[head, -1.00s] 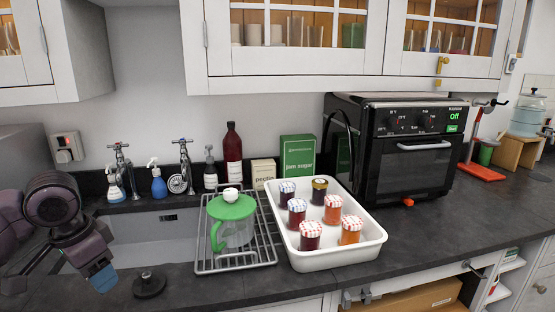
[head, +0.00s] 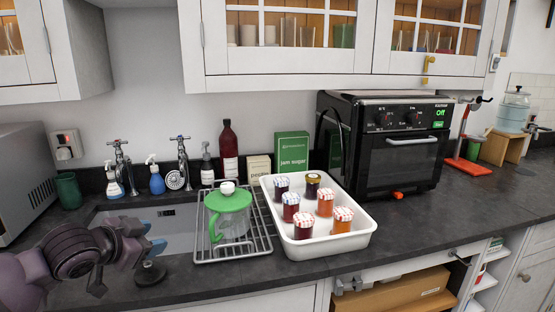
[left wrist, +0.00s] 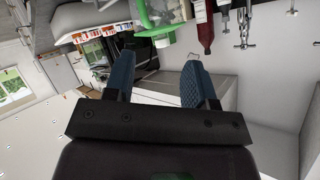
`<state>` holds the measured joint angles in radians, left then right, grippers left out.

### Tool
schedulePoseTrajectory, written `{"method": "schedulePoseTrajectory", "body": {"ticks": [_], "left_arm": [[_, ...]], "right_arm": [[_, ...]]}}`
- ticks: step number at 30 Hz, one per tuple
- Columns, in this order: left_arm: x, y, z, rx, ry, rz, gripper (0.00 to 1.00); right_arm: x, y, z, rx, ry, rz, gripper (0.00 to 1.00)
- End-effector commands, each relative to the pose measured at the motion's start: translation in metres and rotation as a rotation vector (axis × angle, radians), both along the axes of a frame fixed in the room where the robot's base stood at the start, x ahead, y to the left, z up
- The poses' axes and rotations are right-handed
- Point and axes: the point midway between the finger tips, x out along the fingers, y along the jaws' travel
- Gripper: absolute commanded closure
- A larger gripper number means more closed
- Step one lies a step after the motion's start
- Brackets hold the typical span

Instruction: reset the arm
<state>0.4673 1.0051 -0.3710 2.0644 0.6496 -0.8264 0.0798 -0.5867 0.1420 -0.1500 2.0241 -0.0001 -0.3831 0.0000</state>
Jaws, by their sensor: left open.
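My left gripper (head: 145,238) is at the left of the head view, over the front of the sink. In the left wrist view its two blue fingers (left wrist: 158,85) are spread apart with nothing between them. My left arm is bent at the lower left of the head view. My right gripper is not in view.
A jug with a green lid (head: 229,213) stands on a wire rack (head: 207,251). A white tray (head: 318,244) with several jars is beside it. A black oven (head: 400,160) stands at the back. Glazed cabinets (head: 300,84) hang above. A green cup (head: 68,190) stands left of the sink.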

Motion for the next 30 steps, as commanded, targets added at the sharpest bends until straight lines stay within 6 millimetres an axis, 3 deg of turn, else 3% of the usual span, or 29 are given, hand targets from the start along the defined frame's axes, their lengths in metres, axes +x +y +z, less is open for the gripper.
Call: {"method": "schedulePoseTrajectory", "body": {"ticks": [1, 8, 14, 20, 24, 30], "left_arm": [[-0.004, -0.005, -0.018, -0.029, -0.032, -0.001, 0.49], [-0.032, -0.013, -0.085, -0.105, -0.168, 0.040, 0.49], [-0.076, -0.010, -0.147, -0.150, -0.193, 0.132, 0.49], [-0.135, -0.003, -0.212, -0.183, -0.135, 0.262, 0.49], [-0.186, 0.002, -0.258, -0.208, -0.040, 0.373, 0.49], [-0.257, 0.002, -0.307, -0.262, 0.103, 0.510, 0.49]], "right_arm": [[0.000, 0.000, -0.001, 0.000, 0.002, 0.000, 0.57], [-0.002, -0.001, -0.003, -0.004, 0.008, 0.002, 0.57], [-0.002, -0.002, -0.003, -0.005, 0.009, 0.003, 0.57], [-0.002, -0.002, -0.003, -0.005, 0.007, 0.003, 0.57], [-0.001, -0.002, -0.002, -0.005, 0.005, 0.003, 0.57], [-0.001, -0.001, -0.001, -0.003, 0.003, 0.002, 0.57]]}}
